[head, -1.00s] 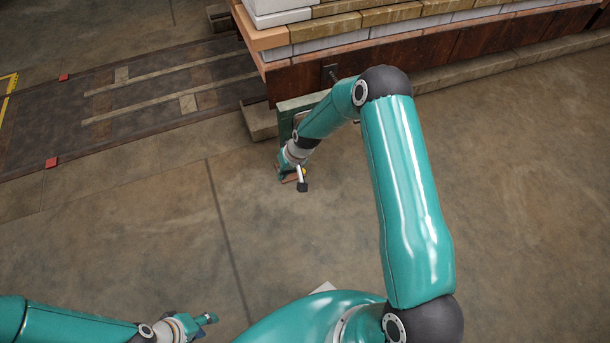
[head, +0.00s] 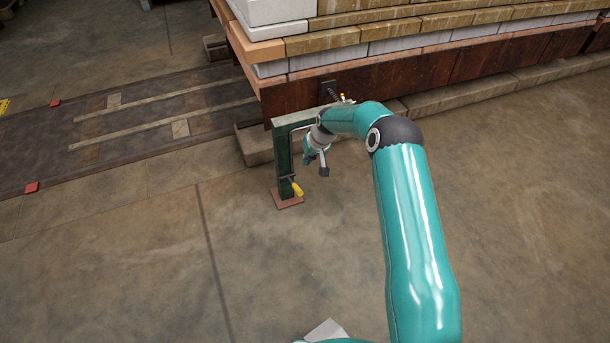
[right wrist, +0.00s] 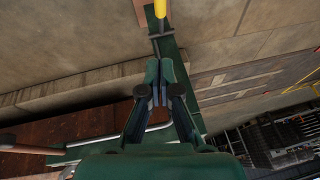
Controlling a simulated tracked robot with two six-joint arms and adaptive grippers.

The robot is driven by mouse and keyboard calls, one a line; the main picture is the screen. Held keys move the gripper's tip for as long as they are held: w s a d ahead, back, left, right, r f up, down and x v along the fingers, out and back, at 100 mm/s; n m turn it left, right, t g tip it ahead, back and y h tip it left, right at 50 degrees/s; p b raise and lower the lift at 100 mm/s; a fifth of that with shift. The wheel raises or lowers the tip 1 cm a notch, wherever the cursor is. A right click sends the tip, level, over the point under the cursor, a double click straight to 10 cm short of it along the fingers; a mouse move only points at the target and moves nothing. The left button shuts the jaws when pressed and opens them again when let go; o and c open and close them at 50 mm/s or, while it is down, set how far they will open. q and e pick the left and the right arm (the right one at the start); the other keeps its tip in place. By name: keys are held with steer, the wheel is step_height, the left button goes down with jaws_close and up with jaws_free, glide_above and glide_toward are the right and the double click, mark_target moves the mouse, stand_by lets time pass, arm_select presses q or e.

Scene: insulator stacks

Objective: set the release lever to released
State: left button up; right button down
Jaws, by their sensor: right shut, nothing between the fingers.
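The release lever (head: 297,188) seems to be the yellow handle low on a green post (head: 284,165). Its grip slants down and to the right in the head view. It also shows at the top edge of the right wrist view as a yellow handle (right wrist: 160,9), partly cut off. My right gripper (head: 307,159) is beside the post, above the lever and apart from it. In the right wrist view its fingers (right wrist: 160,70) are together and empty, with the green post behind them. My left gripper is out of view.
A rusty steel beam (head: 410,75) carrying stacked blocks (head: 345,45) runs behind the post. A bent metal rod (right wrist: 115,137) shows in the right wrist view. The post stands on a reddish base plate (head: 288,203). The concrete floor in front is clear.

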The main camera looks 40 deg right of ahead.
steer(key=b, duration=0.5)
glide_above(297, 186)
steer(key=d, duration=0.1)
step_height(297, 186, down, 11)
steer(key=shift+s+a+f, duration=0.35)
steer(key=shift+s+f, duration=0.3)
steer(key=shift+f, duration=0.2)
